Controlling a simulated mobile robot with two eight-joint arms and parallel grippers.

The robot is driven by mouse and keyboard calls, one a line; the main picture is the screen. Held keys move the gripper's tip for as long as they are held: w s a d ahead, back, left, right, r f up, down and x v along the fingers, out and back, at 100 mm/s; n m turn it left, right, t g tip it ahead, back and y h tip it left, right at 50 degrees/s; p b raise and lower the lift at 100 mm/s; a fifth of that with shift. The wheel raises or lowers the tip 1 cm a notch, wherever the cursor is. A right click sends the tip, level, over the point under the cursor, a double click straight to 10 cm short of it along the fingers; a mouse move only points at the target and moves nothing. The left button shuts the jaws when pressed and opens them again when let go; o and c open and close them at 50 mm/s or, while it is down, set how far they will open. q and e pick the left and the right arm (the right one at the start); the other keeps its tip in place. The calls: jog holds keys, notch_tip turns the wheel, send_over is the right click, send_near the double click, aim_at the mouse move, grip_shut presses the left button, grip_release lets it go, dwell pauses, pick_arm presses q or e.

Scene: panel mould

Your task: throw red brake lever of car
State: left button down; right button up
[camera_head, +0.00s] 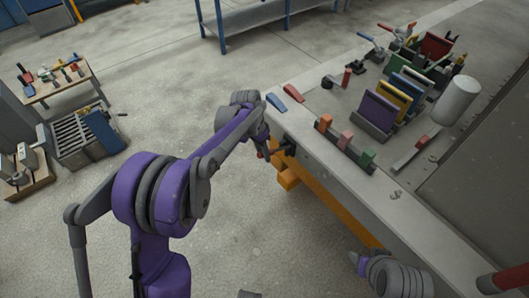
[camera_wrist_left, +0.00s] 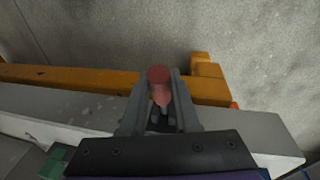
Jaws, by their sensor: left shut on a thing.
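The red brake lever shows in the left wrist view as a rounded red knob (camera_wrist_left: 158,76) on a narrow stem. My left gripper (camera_wrist_left: 158,100) has a finger on each side of the stem and is shut on it. In the head view my left gripper (camera_head: 268,150) is at the outer side of the pale bench-like car (camera_head: 385,190), near its left end. The lever's base is hidden by the gripper. My right gripper (camera_head: 357,261) is low in the head view, apart from the lever; its jaws are too small to read.
An orange beam (camera_head: 335,208) runs along the car's side below the top. A small table (camera_head: 55,86) and a grey crate (camera_head: 80,140) are at left. Open floor lies between.

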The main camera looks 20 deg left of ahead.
pick_arm(q)
jog(key=shift+s+a+f+t+h+b, duration=0.2)
jog(key=shift+f+t+h+b, duration=0.15)
jog(key=shift+f, duration=0.25)
notch_tip(320, 180, down, 9)
jog(key=m+t+h+b, duration=0.1)
jog(key=t+h+b, duration=0.5)
jog(key=b, duration=0.4)
jog(key=shift+w+d+t+b, duration=0.3)
jog(key=shift+w+t, duration=0.05)
jog(key=shift+t, duration=0.4)
jog(key=c, duration=0.7)
grip_release()
jog(key=shift+o, duration=0.2)
jog(key=p+v, duration=0.1)
jog(key=v, duration=0.9)
jog(key=shift+s+a+p, duration=0.2)
jog(key=shift+a+p, duration=0.1)
jog(key=shift+p, duration=0.1)
